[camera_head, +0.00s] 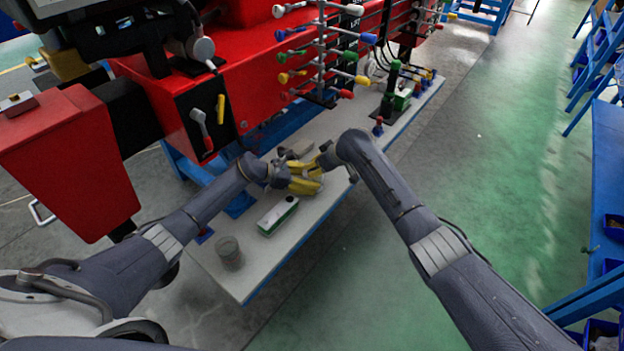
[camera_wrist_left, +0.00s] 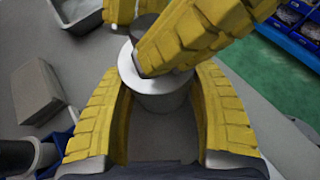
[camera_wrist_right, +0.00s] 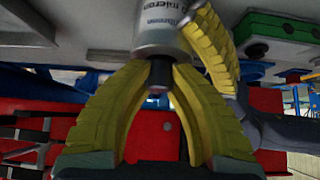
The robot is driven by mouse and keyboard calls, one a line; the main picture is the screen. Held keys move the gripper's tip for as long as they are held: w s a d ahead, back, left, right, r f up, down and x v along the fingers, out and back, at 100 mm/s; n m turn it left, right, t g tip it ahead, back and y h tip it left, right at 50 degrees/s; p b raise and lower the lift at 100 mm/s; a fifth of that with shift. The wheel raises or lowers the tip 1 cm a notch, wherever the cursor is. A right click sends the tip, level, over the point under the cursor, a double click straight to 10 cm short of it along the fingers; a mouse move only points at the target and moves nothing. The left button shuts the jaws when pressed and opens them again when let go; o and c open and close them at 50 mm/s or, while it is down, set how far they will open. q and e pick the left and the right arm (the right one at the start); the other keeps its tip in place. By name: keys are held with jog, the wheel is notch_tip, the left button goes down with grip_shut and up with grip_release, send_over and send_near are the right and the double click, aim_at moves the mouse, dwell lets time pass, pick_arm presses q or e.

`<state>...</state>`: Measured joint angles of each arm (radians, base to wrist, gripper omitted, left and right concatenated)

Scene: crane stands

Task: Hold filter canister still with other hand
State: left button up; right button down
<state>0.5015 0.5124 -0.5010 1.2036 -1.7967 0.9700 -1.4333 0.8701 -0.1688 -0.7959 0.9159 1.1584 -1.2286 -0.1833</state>
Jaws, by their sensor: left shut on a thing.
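The filter canister (camera_wrist_right: 168,28) is a grey-white cylinder with printed lettering in the right wrist view. It also shows in the left wrist view (camera_wrist_left: 160,102), with a pale rim, between the yellow fingers of my left gripper (camera_wrist_left: 158,90). My left gripper (camera_head: 303,184) is shut on its body, low over the bench. My right gripper (camera_wrist_right: 162,72) has its fingertips on both sides of the dark narrow end of the canister; whether they press on it is unclear. In the head view the fingers of both grippers meet closely and mostly hide the canister.
The narrow bench (camera_head: 203,263) carries a white-and-green box (camera_head: 278,215) and a grey tin (camera_head: 229,252) in front of the grippers. A rack with coloured knobs (camera_head: 321,55) and a red machine (camera_head: 250,65) stand behind. Open green floor (camera_head: 490,170) lies to the right.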

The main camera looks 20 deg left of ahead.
jog(key=shift+r, duration=0.25)
dwell(0.5)
pick_arm(q)
jog(key=shift+d, duration=0.1)
pick_arm(e)
jog(key=shift+r, duration=3.8)
jog(key=shift+r, duration=0.1)
pick_arm(q)
jog(key=o, duration=1.2)
jog(key=v, duration=1.2)
